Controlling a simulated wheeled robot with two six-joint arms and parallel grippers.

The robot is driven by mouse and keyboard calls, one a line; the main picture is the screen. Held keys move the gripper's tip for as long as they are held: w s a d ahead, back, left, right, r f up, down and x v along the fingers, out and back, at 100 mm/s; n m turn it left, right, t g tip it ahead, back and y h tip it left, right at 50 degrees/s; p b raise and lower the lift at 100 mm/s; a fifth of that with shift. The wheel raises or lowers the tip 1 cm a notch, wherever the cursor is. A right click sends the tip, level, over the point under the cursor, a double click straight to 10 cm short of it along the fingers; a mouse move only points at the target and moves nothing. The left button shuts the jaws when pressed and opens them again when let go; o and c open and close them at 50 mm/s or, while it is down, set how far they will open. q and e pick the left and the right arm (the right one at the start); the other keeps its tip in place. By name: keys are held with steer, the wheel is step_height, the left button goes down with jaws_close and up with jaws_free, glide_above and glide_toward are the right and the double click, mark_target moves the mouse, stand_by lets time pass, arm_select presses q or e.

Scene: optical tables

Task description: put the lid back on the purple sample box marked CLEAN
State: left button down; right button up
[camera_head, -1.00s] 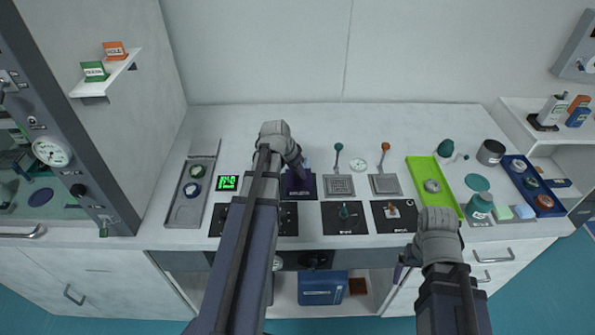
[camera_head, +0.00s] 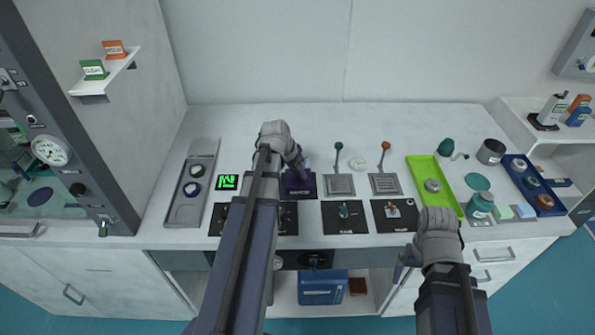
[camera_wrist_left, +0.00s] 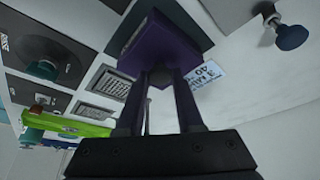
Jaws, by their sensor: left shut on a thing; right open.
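The purple sample box (camera_head: 299,187) stands on a dark mat near the middle of the bench, partly hidden by my left arm. My left gripper (camera_head: 302,167) is over it, pointing down. In the left wrist view the left gripper (camera_wrist_left: 162,78) is shut on a purple piece, which looks like the lid (camera_wrist_left: 168,45). The box and lid overlap there, and I cannot tell whether they touch or how the lid sits. The CLEAN marking is not readable. My right gripper (camera_head: 404,268) is open and empty in front of the bench edge.
Grey grate plates (camera_head: 340,185) with upright levers stand right of the box. A green tray (camera_head: 421,171) and blue tray (camera_head: 517,167) are farther right. A grey tray (camera_head: 186,211) and green display (camera_head: 227,182) are left. The back of the bench is clear.

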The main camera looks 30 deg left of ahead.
arm_select(q)
jaws_free()
stand_by(0.6)
steer(key=shift+r, duration=0.15)
steer(key=shift+r+p, duration=3.4)
steer(key=shift+p, duration=0.1)
jaws_close()
steer(key=shift+f, duration=0.25)
steer(key=shift+f+b, duration=2.65)
steer(key=shift+b, duration=0.2)
